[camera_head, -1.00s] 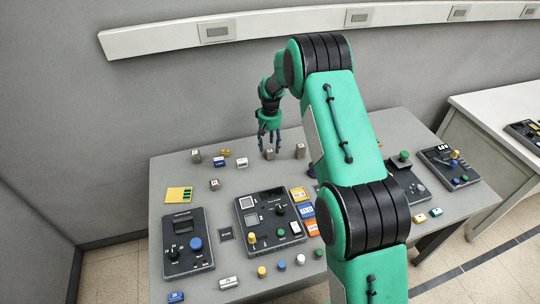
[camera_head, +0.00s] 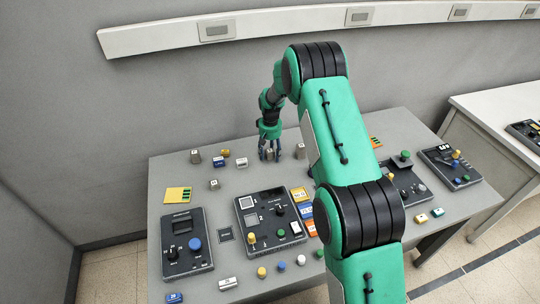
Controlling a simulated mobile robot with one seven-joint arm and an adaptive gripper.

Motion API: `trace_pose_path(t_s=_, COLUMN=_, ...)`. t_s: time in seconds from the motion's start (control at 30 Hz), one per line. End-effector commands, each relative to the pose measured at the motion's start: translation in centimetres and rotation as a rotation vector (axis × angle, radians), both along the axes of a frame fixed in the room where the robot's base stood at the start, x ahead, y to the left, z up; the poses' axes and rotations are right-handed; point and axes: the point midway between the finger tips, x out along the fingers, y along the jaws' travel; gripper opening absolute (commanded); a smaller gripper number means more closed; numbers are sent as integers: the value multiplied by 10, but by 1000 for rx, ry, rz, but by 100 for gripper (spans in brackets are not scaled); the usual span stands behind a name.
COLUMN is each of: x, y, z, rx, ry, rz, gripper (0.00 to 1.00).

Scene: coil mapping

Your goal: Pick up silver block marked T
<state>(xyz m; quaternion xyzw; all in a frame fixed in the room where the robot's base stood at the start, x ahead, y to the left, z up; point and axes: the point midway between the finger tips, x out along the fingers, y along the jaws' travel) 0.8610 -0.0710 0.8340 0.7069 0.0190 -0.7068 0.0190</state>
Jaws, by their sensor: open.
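Several small silver blocks stand on the grey table (camera_head: 165,222). One silver block (camera_head: 269,154) is between the fingers of my gripper (camera_head: 269,156), which has come down around it near the back of the table. The fingers are open, and I cannot tell whether they touch it. Another silver block (camera_head: 300,151) stands just to the right. Two more silver blocks stand to the left, one at the back (camera_head: 196,156) and one nearer (camera_head: 214,184). The marks on their tops are too small to read, so I cannot tell which is T.
Blue (camera_head: 219,162), white (camera_head: 241,162) and yellow (camera_head: 226,152) blocks lie left of my gripper. A dark control panel (camera_head: 187,243) and a second panel (camera_head: 270,222) fill the front. Another panel (camera_head: 449,166) is at right. A wall rises behind the table.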

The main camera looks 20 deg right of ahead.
Motion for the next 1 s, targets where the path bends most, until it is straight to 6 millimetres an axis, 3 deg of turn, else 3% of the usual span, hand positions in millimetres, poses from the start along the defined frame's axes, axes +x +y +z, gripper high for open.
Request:
trace_pose_path(t_s=0.37, x=0, y=0, z=0, rx=0, ry=0, rz=0, gripper=53)
trace_pose_path(t_s=0.63, x=0, y=0, z=0, rx=0, ry=0, rz=0, gripper=2)
trace_pose_path(t_s=1.0, x=0, y=0, z=4, rx=0, ry=-1, rz=0, gripper=1)
